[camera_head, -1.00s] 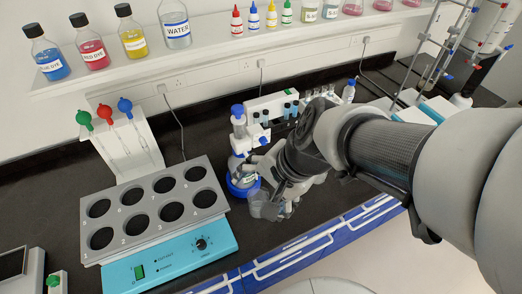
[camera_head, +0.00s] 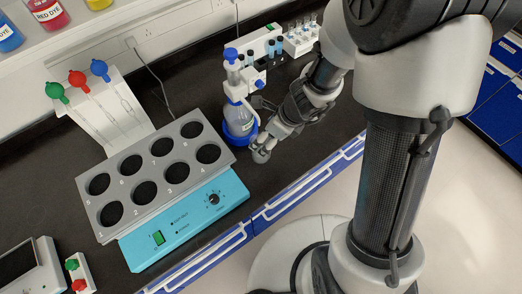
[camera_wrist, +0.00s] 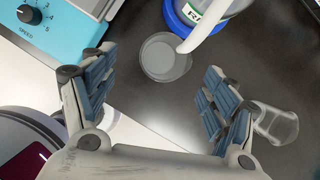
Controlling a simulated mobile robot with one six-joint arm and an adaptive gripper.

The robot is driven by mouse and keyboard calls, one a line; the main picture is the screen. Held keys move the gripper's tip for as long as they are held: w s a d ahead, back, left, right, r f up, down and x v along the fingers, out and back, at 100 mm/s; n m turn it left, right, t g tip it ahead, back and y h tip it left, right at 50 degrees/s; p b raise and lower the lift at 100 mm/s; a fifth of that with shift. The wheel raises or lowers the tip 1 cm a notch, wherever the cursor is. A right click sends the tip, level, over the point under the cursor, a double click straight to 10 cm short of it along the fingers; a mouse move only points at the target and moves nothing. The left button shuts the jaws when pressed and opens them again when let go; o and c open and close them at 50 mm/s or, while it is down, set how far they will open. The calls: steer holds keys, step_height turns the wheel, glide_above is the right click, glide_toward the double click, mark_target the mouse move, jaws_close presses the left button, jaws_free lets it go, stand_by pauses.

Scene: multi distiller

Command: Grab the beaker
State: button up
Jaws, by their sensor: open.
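My gripper (camera_wrist: 156,68) is open, with its two padded fingers spread wide in the wrist view. A clear round glass beaker (camera_wrist: 166,58) stands on the dark bench ahead, in the gap between the fingertips and under the white spout of a blue-based bottle (camera_wrist: 186,12). No finger visibly touches it. A second clear glass vessel (camera_wrist: 275,123) is just outside the right finger, partly hidden by it. In the head view my gripper (camera_head: 269,144) is low at the bench's front edge, beside the bottle (camera_head: 239,112), and largely hides the glassware there.
A turquoise heating unit (camera_head: 190,215) with a several-hole grey block (camera_head: 165,172) stands left of the gripper. A vial rack (camera_head: 300,38) is behind. Coloured pipettes hang on a white stand (camera_head: 105,115). The bench's blue front edge (camera_head: 305,195) is close.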

steer(key=b+x, duration=0.1)
steer(key=x, duration=0.2)
steer(key=b+x, duration=0.2)
steer(key=x, duration=0.1)
steer(key=d+b+x, duration=0.1)
steer(key=b+x, duration=0.1)
steer(key=x, duration=0.1)
steer(key=shift+w+a+f, duration=0.1)
steer(key=shift+w+f, duration=0.15)
steer(key=shift+f, duration=0.15)
steer(key=shift+r, duration=0.15)
steer(key=shift+c, duration=0.5)
steer(key=c, duration=1.2)
